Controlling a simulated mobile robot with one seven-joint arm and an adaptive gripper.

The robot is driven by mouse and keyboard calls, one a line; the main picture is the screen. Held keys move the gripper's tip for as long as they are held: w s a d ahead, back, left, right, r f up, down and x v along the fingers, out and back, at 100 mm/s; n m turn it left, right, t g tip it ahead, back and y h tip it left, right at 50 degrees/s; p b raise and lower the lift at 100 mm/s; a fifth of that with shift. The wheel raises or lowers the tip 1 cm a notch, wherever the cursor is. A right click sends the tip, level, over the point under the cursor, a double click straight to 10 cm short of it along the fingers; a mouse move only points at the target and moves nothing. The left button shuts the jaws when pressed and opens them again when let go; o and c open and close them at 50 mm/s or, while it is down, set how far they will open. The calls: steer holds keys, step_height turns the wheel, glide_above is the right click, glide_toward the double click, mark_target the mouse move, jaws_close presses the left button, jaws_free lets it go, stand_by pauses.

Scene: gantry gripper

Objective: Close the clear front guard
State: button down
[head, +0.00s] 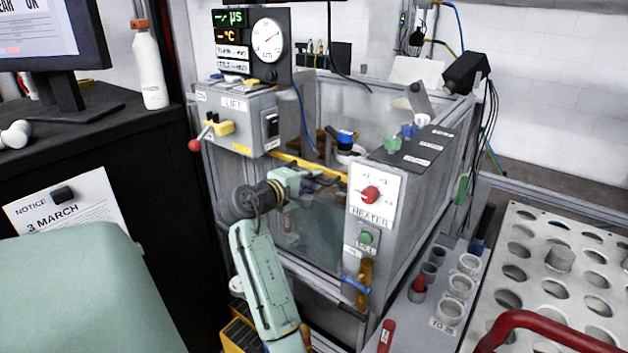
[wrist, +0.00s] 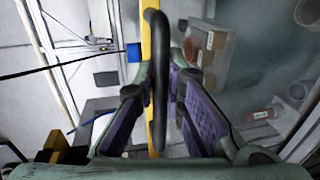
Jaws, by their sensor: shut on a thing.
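The clear front guard (head: 317,225) is a see-through panel between the LIFT box and the HEATER panel on the front of the machine. A yellow strip (head: 285,158) runs along its top edge; it also shows upright in the wrist view (wrist: 147,28). A black bar handle (wrist: 157,62) stands by the strip. My gripper (head: 318,180) is at the strip, its purple-padded fingers (wrist: 162,105) on either side of the handle and shut on it. The exact finger contact is partly hidden by the handle. Whether the guard is fully closed I cannot tell.
The grey LIFT box (head: 240,118) has a red-knobbed lever (head: 195,145) at left. The HEATER panel (head: 373,200) with its red knob is close right of my gripper. A blue-handled part (head: 354,284) sits below it. A perforated rack (head: 535,235) stands far right.

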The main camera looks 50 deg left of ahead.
steer(key=shift+r, duration=0.4)
steer(key=c, duration=1.9)
jaws_free()
steer(key=shift+f, duration=0.1)
steer(key=shift+s, duration=0.15)
steer(key=v, duration=1.1)
steer(key=shift+s+d, duration=0.15)
steer(key=shift+s, duration=0.15)
